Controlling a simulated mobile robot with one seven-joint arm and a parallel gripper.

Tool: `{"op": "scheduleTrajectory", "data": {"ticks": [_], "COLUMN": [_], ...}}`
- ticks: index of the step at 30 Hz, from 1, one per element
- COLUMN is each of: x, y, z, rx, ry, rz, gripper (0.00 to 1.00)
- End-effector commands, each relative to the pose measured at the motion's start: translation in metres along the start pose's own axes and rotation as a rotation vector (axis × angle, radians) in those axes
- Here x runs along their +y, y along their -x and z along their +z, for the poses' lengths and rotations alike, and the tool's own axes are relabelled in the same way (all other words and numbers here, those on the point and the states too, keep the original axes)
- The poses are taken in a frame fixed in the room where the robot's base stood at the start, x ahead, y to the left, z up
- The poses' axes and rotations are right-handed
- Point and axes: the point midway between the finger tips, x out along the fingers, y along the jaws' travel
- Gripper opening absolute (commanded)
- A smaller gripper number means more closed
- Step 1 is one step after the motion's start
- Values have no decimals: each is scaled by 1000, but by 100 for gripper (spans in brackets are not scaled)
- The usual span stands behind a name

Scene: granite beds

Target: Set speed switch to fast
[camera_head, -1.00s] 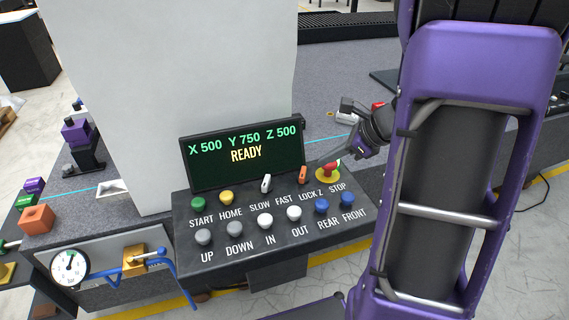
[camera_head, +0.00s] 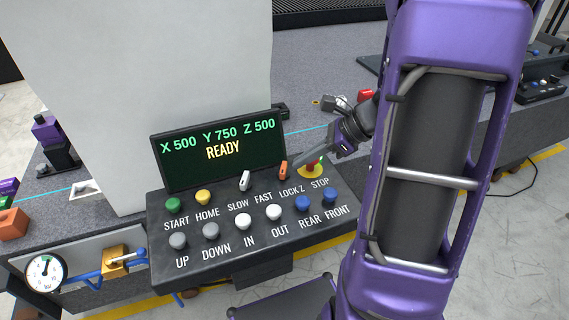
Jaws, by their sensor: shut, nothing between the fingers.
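The speed switch (camera_head: 244,181) is a white lever on the dark control panel (camera_head: 165,262), above the SLOW and FAST labels. Its top leans slightly right; which setting it is in I cannot tell for sure. My gripper (camera_head: 298,168) is shut and empty. Its thin fingers reach in from the right over the panel, close to the orange LOCK Z lever (camera_head: 283,170) and right of the speed switch. Whether the fingertips touch the orange lever I cannot tell.
The red STOP button (camera_head: 312,164) on its yellow base is beside my gripper. Green START (camera_head: 173,205) and yellow HOME (camera_head: 203,197) buttons are left of the switch. A lower row holds several grey, white and blue buttons. The READY display (camera_head: 220,150) stands behind.

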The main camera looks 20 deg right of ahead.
Motion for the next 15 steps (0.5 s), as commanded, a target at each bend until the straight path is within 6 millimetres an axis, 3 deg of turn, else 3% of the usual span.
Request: {"op": "scheduleTrajectory", "data": {"ticks": [13, 15], "x": [1, 1], "y": [-94, -100], "z": [-2, 10], "rx": [1, 0], "ry": [0, 4], "rz": [5, 2], "gripper": [0, 0]}}
